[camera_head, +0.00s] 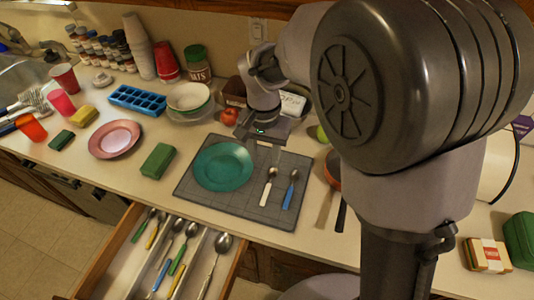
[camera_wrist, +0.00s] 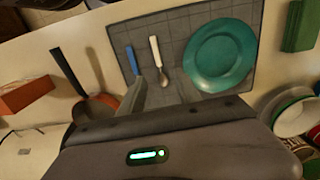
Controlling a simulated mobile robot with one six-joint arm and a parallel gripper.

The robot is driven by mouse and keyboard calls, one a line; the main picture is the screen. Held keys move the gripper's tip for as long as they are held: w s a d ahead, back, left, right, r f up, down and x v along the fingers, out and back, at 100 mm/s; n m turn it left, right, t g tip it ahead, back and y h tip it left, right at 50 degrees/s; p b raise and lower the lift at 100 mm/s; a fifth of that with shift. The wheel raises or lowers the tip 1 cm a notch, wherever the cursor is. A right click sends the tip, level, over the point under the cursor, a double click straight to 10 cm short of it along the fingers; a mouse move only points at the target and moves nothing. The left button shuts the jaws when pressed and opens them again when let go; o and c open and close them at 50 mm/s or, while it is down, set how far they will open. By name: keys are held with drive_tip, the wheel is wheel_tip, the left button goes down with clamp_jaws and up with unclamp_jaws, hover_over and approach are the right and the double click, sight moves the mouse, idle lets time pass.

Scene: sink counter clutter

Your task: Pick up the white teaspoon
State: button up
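The white teaspoon (camera_head: 265,193), with a white handle and metal bowl, lies on a dark grid mat (camera_head: 218,204) between a teal plate and a blue-handled spoon (camera_head: 288,196). In the wrist view the white teaspoon (camera_wrist: 154,48) has its bowl nearest my gripper, with the blue-handled spoon (camera_wrist: 132,60) just left of it. My gripper (camera_head: 259,148) is above the far edge of the mat, beyond the spoon bowls, apart from the teaspoon. In the wrist view my gripper (camera_wrist: 162,92) has its fingers spread with nothing between them.
The teal plate (camera_head: 222,167) sits left of the spoons. A pan (camera_head: 333,170) with a dark handle is right of the mat. An open drawer (camera_head: 128,266) below the counter holds several spoons. A green sponge (camera_head: 158,161) and pink plate (camera_head: 115,139) lie further left.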

drive_tip(key=b, duration=0.3)
hover_over(267, 189)
drive_tip(key=f, duration=0.8)
drive_tip(key=shift+a+f, duration=0.3)
drive_tip(key=shift+f, duration=0.1)
drive_tip(key=f, duration=0.2)
drive_tip(key=f+b, duration=0.2)
drive_tip(key=f, duration=0.1)
drive_tip(key=shift+d+f, duration=0.3)
drive_tip(key=shift+d, duration=0.05)
drive_tip(key=shift+r, duration=0.15)
drive_tip(key=shift+c, duration=0.2)
clamp_jaws()
